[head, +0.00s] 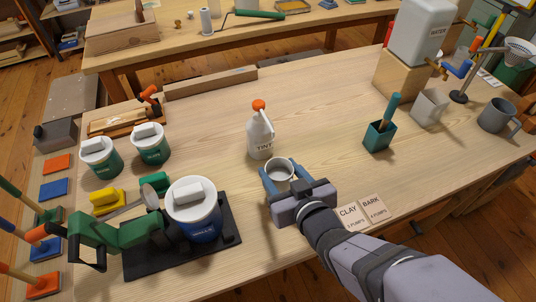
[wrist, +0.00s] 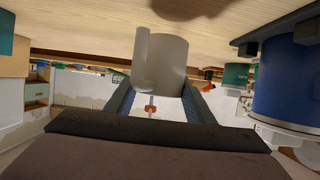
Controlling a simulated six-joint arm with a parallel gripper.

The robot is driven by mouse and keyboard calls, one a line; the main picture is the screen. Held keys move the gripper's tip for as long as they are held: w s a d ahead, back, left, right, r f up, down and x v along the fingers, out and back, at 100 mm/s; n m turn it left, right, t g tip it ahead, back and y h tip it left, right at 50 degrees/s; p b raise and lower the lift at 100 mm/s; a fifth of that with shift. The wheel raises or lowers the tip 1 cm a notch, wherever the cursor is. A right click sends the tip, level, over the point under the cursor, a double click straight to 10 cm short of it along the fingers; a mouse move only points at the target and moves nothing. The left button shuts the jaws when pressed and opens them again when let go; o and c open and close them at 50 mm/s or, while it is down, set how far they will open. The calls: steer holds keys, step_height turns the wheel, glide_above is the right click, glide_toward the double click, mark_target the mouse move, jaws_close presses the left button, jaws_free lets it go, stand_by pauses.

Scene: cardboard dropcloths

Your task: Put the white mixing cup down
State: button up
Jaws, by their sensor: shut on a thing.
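The white mixing cup (head: 279,172) is between the two blue-grey fingers of my gripper (head: 284,178), just in front of the white TINT bottle (head: 260,135) in the head view. My gripper is shut on the cup. The cup looks upright, with its open top and dark inside showing. In the wrist view, which is upside down, the cup (wrist: 160,62) sits between the fingers with the wooden table behind it. I cannot tell whether its base touches the table.
A blue-and-white tub (head: 195,215) on a black base stands left of my gripper. CLAY (head: 351,217) and BARK (head: 372,206) cards lie to the right. A teal holder (head: 379,137), a pale pitcher (head: 430,107) and a grey mug (head: 496,116) stand farther right. Table between bottle and holder is clear.

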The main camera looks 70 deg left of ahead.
steer(key=a, duration=0.7)
steer(key=shift+a+p, duration=0.3)
steer(key=shift+p, duration=0.1)
steer(key=shift+f, duration=0.1)
steer(key=shift+f, duration=1.6)
steer(key=shift+f, duration=0.2)
steer(key=o, duration=1.2)
